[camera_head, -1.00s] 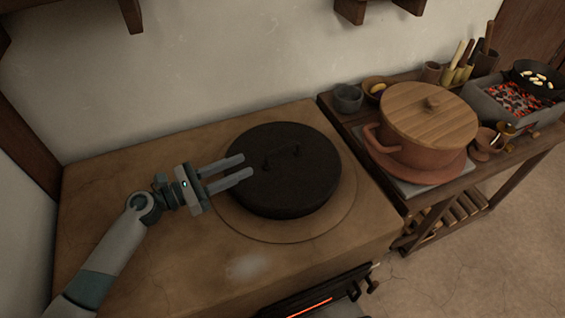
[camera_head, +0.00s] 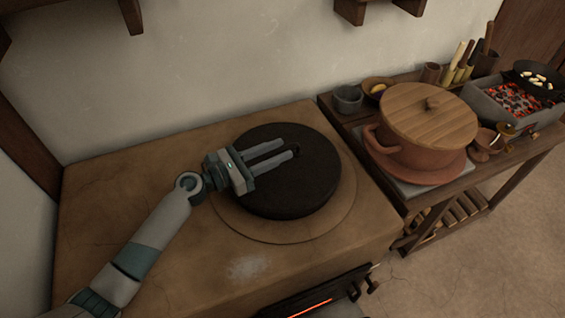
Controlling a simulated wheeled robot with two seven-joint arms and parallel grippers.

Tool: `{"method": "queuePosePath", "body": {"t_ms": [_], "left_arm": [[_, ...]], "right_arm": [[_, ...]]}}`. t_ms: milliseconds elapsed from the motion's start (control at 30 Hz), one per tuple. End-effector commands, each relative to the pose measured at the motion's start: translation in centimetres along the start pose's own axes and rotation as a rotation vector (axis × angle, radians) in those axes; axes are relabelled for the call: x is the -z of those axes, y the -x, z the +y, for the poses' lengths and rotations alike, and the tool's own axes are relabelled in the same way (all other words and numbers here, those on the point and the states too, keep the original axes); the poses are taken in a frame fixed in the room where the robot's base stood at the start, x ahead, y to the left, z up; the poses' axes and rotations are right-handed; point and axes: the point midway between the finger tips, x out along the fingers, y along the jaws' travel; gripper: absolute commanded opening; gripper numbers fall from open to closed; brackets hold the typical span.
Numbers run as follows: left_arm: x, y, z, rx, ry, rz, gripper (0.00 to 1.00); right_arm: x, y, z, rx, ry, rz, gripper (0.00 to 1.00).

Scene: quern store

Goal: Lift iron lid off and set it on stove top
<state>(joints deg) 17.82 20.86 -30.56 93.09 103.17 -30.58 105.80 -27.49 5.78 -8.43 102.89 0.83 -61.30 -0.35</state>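The iron lid (camera_head: 298,190) is a round black disc with a raised bar handle (camera_head: 296,149) on top. My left gripper (camera_head: 287,150) reaches in from the left over the lid, at the handle. Its two fingers are apart, with a gap between them. My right gripper is not in view.
A clay pot with a wooden lid (camera_head: 424,118) stands on the side table at right, with a small grey cup (camera_head: 347,99) behind it. A brazier of coals (camera_head: 512,100) is farther right. The stove top's left part is clear. The wall stands behind.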

Motion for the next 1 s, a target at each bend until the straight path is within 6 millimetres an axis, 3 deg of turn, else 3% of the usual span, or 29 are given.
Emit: {"method": "queuePosePath", "body": {"t_ms": [367,800,1000], "left_arm": [[0.0,-0.2,0.0,0.0,0.0,0.0,0.3],[0.1,-5.1,0.1,-0.001,0.0,-0.001,0.3],[0.0,-5.8,0.0,0.0,0.0,0.0,0.3]], "right_arm": [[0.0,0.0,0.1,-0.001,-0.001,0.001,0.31],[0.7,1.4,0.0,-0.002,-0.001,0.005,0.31],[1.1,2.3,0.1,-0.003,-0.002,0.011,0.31]]}}
